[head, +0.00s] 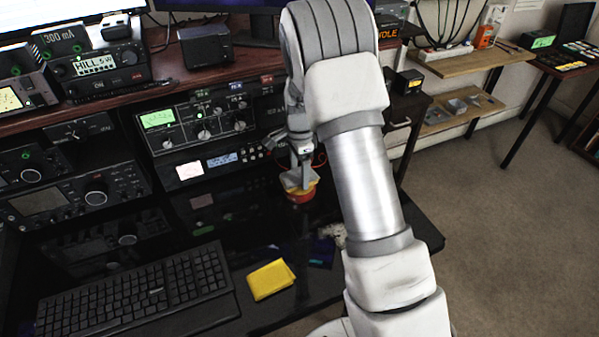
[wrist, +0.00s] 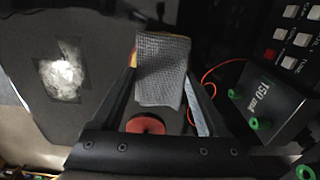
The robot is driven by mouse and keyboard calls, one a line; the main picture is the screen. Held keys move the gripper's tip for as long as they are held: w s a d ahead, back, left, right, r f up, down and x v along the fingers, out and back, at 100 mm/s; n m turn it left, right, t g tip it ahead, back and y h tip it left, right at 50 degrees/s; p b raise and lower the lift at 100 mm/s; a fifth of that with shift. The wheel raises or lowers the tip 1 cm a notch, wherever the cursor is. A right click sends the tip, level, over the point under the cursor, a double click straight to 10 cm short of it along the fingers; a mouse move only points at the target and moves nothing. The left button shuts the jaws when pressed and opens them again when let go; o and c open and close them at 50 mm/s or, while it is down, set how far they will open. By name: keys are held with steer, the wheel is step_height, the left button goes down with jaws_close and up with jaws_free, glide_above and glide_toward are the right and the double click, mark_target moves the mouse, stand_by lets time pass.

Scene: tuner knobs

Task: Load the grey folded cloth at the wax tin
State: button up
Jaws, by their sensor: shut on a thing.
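My gripper (head: 300,158) points down over the black desk, and its fingers (wrist: 160,75) are shut on the grey folded cloth (wrist: 162,62). The cloth has a woven texture and hangs between the fingertips. It shows as a small grey patch (head: 296,182) in the head view. A red-orange round tin (head: 300,197), apparently the wax tin, is right below the cloth on the desk. I cannot tell whether cloth and tin touch.
A yellow folded cloth (head: 271,280) lies in front, beside a black keyboard (head: 135,290). Radio units (head: 205,125) stand close behind the tin. In the wrist view, a box marked 150 mA (wrist: 268,105) with green knobs and an orange cable (wrist: 212,72) are at the right.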

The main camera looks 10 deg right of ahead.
mark_target(300, 173)
steer(key=shift+r+p, duration=1.75)
steer(key=shift+r, duration=1)
steer(key=s+n, duration=0.1)
steer(key=n, duration=0.1)
steer(key=s+r+n+p, duration=0.1)
steer(key=n, duration=0.1)
steer(key=shift+s, duration=0.35)
steer(key=s+r+n+p, duration=0.2)
steer(key=s+n, duration=0.5)
steer(key=n, duration=0.4)
steer(key=shift+s+n, duration=0.3)
steer(key=shift+n, duration=0.1)
